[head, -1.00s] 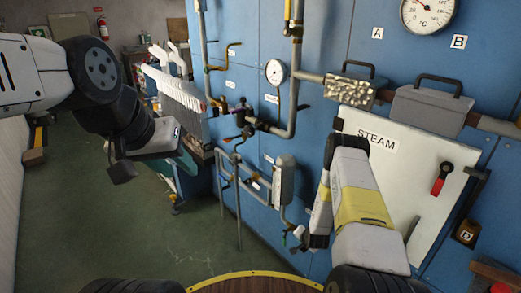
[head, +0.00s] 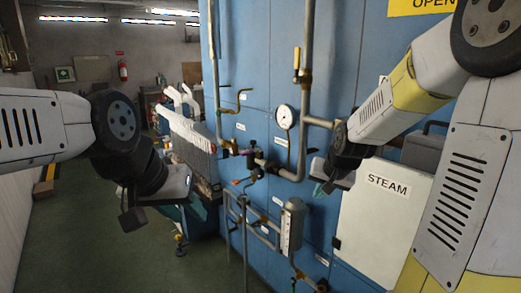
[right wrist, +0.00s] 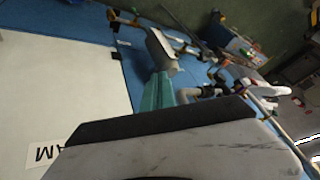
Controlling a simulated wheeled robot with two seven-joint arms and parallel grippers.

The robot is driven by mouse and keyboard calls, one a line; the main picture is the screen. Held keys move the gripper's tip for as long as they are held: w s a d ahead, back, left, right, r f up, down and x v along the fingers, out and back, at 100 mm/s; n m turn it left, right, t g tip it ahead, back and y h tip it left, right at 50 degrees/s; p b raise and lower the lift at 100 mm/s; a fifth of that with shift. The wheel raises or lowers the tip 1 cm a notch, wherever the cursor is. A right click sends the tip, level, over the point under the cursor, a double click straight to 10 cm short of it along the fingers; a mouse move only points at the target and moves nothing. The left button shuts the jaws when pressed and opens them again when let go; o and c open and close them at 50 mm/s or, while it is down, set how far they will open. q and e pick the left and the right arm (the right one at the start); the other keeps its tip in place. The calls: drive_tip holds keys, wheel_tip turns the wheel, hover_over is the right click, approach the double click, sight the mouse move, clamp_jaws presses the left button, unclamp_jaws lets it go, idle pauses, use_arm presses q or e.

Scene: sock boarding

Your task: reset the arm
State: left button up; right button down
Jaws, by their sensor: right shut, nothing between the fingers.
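My right arm comes in from the right in the head view. Its gripper (head: 325,187) hangs in front of the blue wall beside the white STEAM panel, with nothing held. In the right wrist view its teal fingers (right wrist: 158,92) are together and empty. My left gripper (head: 133,217) is at the left of the head view, over the green floor.
The white STEAM panel (head: 383,225) is right of my right gripper. Pipes (head: 301,110), a dial gauge (head: 285,117) and a grey cylinder (head: 293,225) stand along the blue wall (head: 345,45). A rack of white forms (head: 190,125) is behind. Green floor (head: 75,245) is open at left.

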drive_tip(key=s+a+r+n, duration=0.1)
drive_tip(key=s+r, duration=0.2)
drive_tip(key=s, duration=0.4)
drive_tip(key=s+a+r+n, duration=0.1)
drive_tip(key=s+r, duration=0.2)
drive_tip(key=s, duration=0.5)
drive_tip(key=s+a+r+n+y, duration=0.1)
drive_tip(key=s+r, duration=0.1)
drive_tip(key=s, duration=0.5)
drive_tip(key=shift+s+r+n, duration=0.2)
drive_tip(key=shift+r+n, duration=0.1)
drive_tip(key=shift+r, duration=0.1)
drive_tip(key=shift+d, duration=0.2)
